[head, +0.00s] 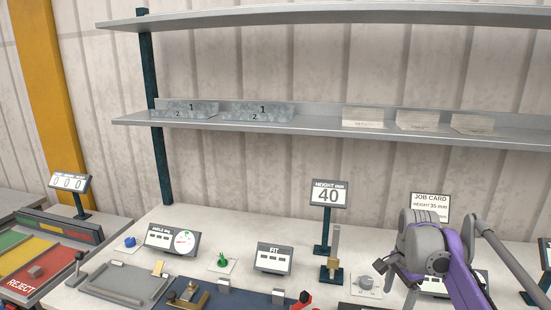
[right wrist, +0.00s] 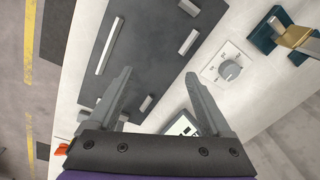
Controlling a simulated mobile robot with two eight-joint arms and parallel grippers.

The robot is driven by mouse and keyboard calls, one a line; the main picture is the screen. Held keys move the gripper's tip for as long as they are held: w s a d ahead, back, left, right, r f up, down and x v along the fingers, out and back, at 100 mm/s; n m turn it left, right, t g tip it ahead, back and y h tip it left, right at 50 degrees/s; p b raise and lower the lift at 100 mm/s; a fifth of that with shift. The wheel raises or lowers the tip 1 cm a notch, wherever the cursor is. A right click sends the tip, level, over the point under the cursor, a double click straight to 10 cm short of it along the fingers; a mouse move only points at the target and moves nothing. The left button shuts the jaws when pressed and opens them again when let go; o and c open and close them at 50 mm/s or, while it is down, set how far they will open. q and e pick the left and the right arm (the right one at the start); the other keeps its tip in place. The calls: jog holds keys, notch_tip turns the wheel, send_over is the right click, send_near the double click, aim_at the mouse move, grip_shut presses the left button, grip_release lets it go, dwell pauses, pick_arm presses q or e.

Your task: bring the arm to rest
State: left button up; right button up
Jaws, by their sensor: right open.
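My right arm, purple and grey, comes in at the lower right of the head view, over the bench (head: 215,223) and in front of the job card. In the right wrist view my right gripper (right wrist: 158,78) is open, its two grey fingers spread apart with nothing between them. It is above the bench, over a dark plate (right wrist: 150,50) with several light bars. A grey knob (right wrist: 229,70) on a white plate lies to its right. My left gripper is not in view.
A height display (head: 328,194) reads 40, and the job card (head: 429,206) reads height 35 mm. Angle (head: 172,240) and fit (head: 273,258) displays stand on the bench. Shelves (head: 330,121) hold bent sheet parts (head: 257,111). A coloured reject tray (head: 35,258) is at left.

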jog(key=s+a+f+n+t, duration=0.1)
jog(key=s+a+f+n, duration=0.3)
jog(key=s, duration=0.4)
jog(key=s+a+f+n+t, duration=0.2)
jog(key=s+a+f+n, duration=0.2)
jog(key=s, duration=0.5)
jog(key=s+a+f+n+t, duration=0.1)
jog(key=s+a+f+n, duration=0.3)
jog(key=s+n, duration=0.3)
jog(key=shift+s+a+f+n+t, duration=0.2)
jog(key=shift+s+a+n+t, duration=0.15)
jog(key=shift+s, duration=0.35)
jog(key=shift+c, duration=0.3)
dwell(0.8)
